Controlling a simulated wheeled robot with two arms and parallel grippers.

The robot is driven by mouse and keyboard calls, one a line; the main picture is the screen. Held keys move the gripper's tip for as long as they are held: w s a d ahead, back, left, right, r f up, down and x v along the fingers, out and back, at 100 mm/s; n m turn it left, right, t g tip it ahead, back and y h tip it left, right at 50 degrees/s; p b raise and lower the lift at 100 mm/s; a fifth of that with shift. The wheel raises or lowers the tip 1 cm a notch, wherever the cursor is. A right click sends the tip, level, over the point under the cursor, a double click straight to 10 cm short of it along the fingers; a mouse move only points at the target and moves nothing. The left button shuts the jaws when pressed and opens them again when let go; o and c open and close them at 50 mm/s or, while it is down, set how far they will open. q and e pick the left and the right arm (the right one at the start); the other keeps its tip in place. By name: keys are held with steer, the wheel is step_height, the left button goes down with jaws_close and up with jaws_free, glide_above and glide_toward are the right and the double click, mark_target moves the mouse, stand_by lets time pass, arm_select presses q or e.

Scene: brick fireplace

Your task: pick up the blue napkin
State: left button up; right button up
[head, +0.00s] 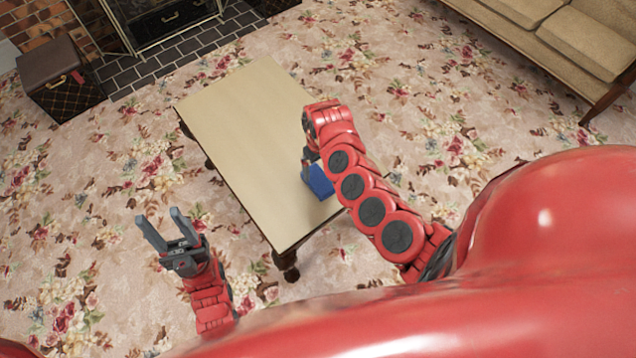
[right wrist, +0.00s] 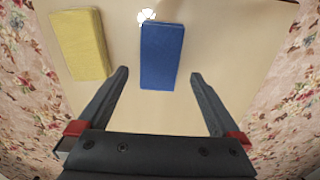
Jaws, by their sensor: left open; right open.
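The blue napkin (head: 321,183) lies on the table near its right edge, partly covered by my right arm in the head view. In the right wrist view the blue napkin (right wrist: 160,50) is a flat blue rectangle, ahead of and between the fingers. My right gripper (right wrist: 158,76) is open and empty, with its fingers pointing toward the napkin. In the head view its fingers are mostly hidden behind my arm. My left gripper (head: 160,222) is open and empty over the carpet, left of the table.
A yellow folded cloth (right wrist: 79,45) lies left of the napkin, and a small white item (right wrist: 146,15) sits beyond it. The pale table top (head: 240,120) is otherwise clear. A trunk (head: 60,80), fireplace hearth (head: 165,60) and sofa (head: 590,40) stand farther off.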

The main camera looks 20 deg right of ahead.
step_height(320, 180, down, 3)
steer(key=shift+f+b, duration=0.15)
steer(key=shift+b, duration=0.25)
step_height(320, 180, down, 5)
steer(key=b, duration=0.2)
steer(key=shift+w+a+b, duration=0.1)
steer(key=shift+w+b, duration=0.05)
steer(key=shift+b, duration=0.25)
steer(key=c, duration=1.1)
steer(key=shift+c, duration=0.2)
